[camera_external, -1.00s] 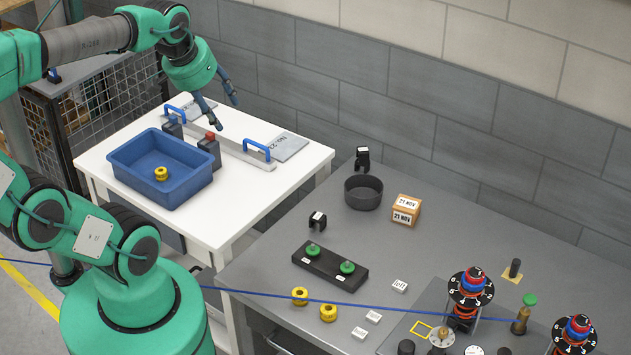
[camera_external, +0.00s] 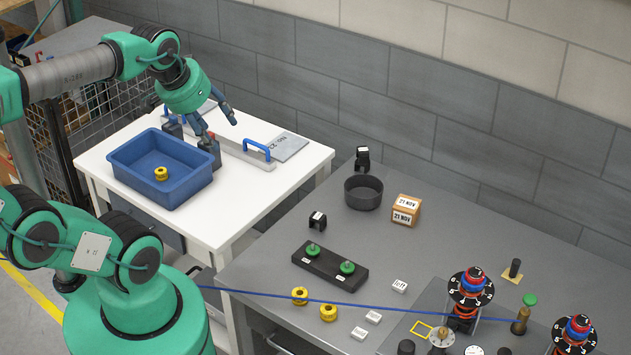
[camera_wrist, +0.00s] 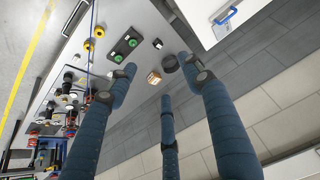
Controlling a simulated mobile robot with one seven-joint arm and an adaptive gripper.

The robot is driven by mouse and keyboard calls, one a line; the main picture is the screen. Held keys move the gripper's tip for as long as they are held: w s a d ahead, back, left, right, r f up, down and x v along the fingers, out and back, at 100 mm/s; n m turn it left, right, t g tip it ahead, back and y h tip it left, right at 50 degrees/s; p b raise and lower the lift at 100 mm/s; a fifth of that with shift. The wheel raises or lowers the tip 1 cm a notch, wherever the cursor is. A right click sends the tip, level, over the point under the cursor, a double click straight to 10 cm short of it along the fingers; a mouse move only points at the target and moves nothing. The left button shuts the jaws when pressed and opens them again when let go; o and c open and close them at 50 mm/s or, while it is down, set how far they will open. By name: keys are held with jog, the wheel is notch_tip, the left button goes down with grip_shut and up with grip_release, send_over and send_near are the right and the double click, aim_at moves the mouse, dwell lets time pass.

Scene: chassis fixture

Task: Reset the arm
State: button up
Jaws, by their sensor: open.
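My gripper (camera_external: 220,127) is open and empty. In the external view it hangs above the back of the white table (camera_external: 240,215), close to the block with the red top (camera_external: 210,138) and the bar with blue handles. I cannot tell whether a finger touches that block. In the wrist view, the blue fingers of my gripper (camera_wrist: 160,85) are spread apart with nothing between them, and the grey bench (camera_wrist: 85,60) lies beyond them.
A blue bin (camera_external: 185,190) holding a yellow ring (camera_external: 161,173) stands on the white table. The grey bench (camera_external: 260,255) carries a dark bowl (camera_external: 363,193), a boxed label block (camera_external: 406,211), a black block with green knobs (camera_external: 328,268) and dial stacks (camera_external: 470,290). A blue cable crosses its front.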

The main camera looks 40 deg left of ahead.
jog(key=shift+f+b, duration=2.25)
jog(key=shift+f, duration=0.45)
